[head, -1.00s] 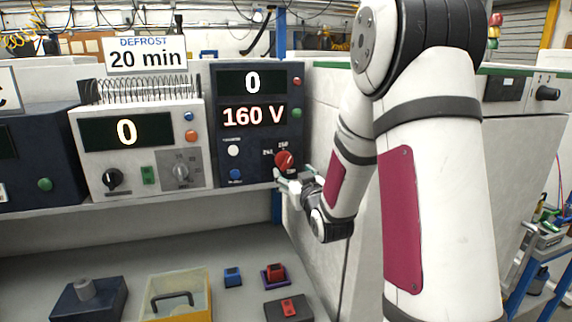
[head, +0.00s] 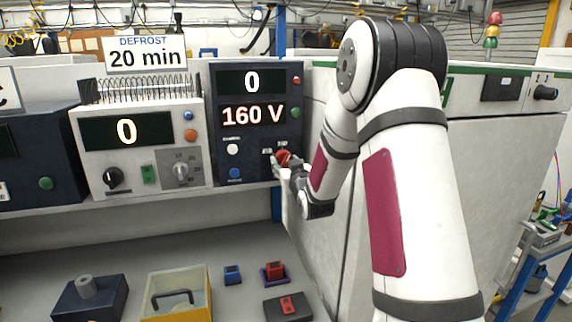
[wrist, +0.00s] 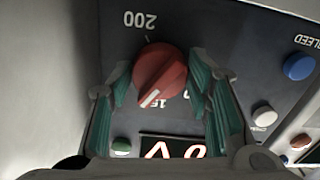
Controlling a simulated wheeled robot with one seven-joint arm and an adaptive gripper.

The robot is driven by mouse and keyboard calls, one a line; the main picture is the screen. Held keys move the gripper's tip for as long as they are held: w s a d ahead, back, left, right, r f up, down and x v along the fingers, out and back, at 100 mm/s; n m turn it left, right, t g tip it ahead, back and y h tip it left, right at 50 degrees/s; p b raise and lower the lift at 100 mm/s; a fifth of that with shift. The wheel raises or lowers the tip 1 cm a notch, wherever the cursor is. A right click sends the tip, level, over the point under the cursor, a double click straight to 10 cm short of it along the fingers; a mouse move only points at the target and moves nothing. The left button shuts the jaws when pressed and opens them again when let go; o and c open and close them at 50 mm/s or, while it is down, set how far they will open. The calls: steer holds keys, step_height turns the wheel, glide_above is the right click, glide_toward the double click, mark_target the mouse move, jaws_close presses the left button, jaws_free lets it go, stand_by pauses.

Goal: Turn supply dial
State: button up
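The red supply dial (head: 283,158) is on the dark power unit (head: 224,105) at the back, below a display (head: 252,115) reading "160 V". In the wrist view the dial (wrist: 160,72) sits between the two green-padded fingers of my gripper (wrist: 163,80). The fingers are spread on either side of it, close to its edges; I cannot tell if they touch it. Its white pointer line aims down-left in that view, near a partly hidden label. A "200" label is above left. In the head view my gripper (head: 282,168) partly covers the dial.
The unit also carries a white button (head: 233,149) and a blue button (head: 235,173). A white unit (head: 140,150) stands to its left. A pale cabinet wall (head: 335,225) is close on the right. Below lie a yellow bin (head: 205,312) and several small boxes.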

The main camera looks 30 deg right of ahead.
steer(key=shift+c, duration=1.2)
steer(key=shift+a+m+p, duration=0.1)
steer(key=shift+m+p, duration=0.25)
steer(key=shift+m, duration=2.45)
steer(key=o, duration=1.2)
